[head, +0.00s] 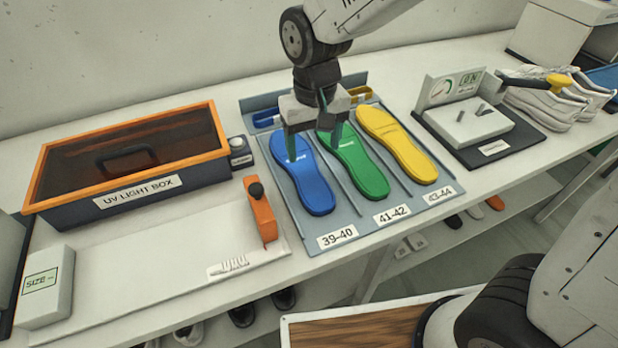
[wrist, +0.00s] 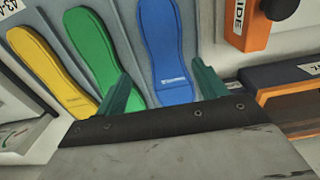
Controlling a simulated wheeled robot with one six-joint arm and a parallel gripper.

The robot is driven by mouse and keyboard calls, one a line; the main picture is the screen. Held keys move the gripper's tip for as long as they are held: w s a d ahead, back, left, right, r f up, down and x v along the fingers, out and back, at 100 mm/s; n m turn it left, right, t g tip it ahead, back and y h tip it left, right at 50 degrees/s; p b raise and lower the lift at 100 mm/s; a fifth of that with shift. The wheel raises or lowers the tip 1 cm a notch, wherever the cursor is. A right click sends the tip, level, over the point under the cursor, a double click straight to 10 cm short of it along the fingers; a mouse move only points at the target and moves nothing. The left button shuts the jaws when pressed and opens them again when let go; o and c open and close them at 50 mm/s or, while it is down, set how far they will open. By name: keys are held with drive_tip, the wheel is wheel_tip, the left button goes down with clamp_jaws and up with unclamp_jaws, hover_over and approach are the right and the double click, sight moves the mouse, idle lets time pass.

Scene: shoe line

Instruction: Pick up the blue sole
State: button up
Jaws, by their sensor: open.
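The blue sole (head: 313,187) lies flat in the left lane of the grey rack, behind the 39-40 label. In the wrist view the blue sole (wrist: 168,50) runs up between the two green fingertips. My gripper (head: 316,142) is open and empty above the heel-far end of the soles, over the blue and green ones. It also shows in the wrist view (wrist: 160,88), with one finger on each side of the blue sole. Whether a finger touches the sole or rack is unclear.
The green sole (head: 352,165) and yellow sole (head: 398,143) lie in the lanes to the right. The UV light box (head: 110,195) is further left; a gauge stand (head: 478,125) and white shoes (head: 548,103) are right.

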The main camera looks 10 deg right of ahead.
sight(309, 176)
drive_tip(key=f, duration=0.6)
drive_tip(key=a+f, duration=0.1)
drive_tip(key=f, duration=0.2)
drive_tip(key=shift+w, duration=0.35)
drive_tip(key=shift+r, duration=0.1)
drive_tip(key=c, duration=0.9)
